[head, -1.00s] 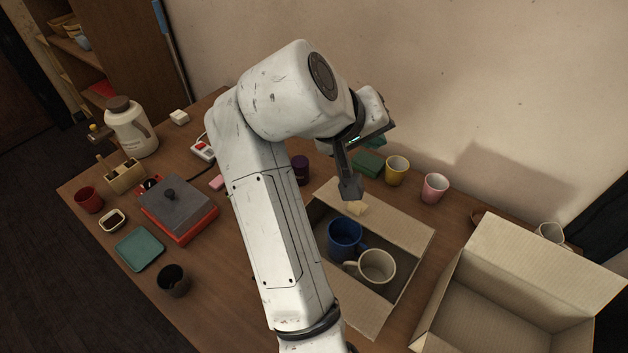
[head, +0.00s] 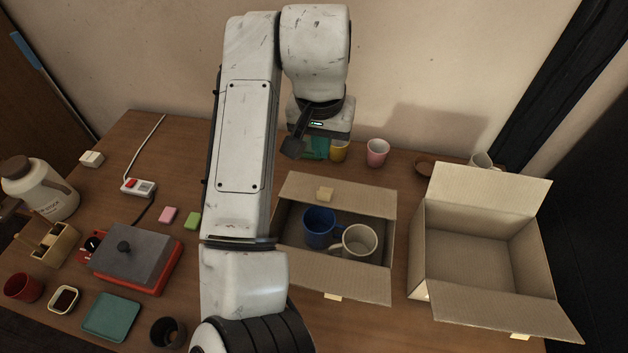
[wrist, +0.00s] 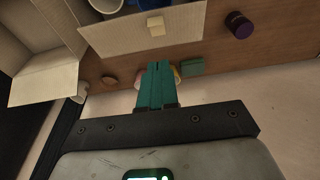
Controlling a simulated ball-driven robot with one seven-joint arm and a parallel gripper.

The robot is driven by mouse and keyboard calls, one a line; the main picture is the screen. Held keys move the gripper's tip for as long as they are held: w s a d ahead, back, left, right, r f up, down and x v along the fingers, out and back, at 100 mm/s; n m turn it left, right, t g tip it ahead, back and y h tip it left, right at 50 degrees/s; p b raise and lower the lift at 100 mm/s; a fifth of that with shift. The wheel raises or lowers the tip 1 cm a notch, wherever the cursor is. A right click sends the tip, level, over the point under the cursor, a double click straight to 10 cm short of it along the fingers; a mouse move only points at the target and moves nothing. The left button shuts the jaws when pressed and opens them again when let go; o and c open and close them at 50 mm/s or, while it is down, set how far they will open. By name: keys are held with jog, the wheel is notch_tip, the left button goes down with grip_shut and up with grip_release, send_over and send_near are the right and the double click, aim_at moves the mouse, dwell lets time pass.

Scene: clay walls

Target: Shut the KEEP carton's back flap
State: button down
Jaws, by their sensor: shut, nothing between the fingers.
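Two cartons stand on the table, and I cannot read a KEEP label on either. The left carton (head: 386,228) is open and holds a blue mug (head: 320,227) and a cream mug (head: 358,241). Its back flap (head: 360,199) leans outward with a pale yellow tab (head: 325,193); the flap also shows in the wrist view (wrist: 115,37). The right carton (head: 418,250) is open and empty, with its back flap (head: 488,190) folded outward. My gripper (wrist: 157,66) has its teal fingers shut and empty. It is beyond the left carton's back flap, apart from it, near the wall.
A green block (wrist: 192,67), a yellow cup (head: 339,152) and a pink cup (head: 377,152) stand behind the left carton, near my fingers. A purple cylinder (wrist: 239,26) is further along. A red-based appliance (head: 135,262) and a jug (head: 40,190) are at left.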

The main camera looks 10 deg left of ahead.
jog(key=p, duration=0.1)
send_over(322, 194)
notch_tip(322, 194, down, 10)
jog(key=shift+w+f, duration=0.15)
jog(key=shift+f, duration=1)
jog(key=shift+s, duration=0.2)
jog(key=shift+s+f+t, duration=0.6)
jog(key=shift+f+t, duration=0.25)
jog(key=shift+t, duration=0.15)
jog(key=shift+s+a+f+t, duration=0.1)
jog(key=shift+s+f+t, duration=0.1)
jog(key=shift+t, duration=0.2)
jog(key=shift+r, duration=0.2)
jog(key=shift+r+p, duration=0.7)
jog(key=shift+p, duration=0.05)
jog(key=shift+r, duration=0.15)
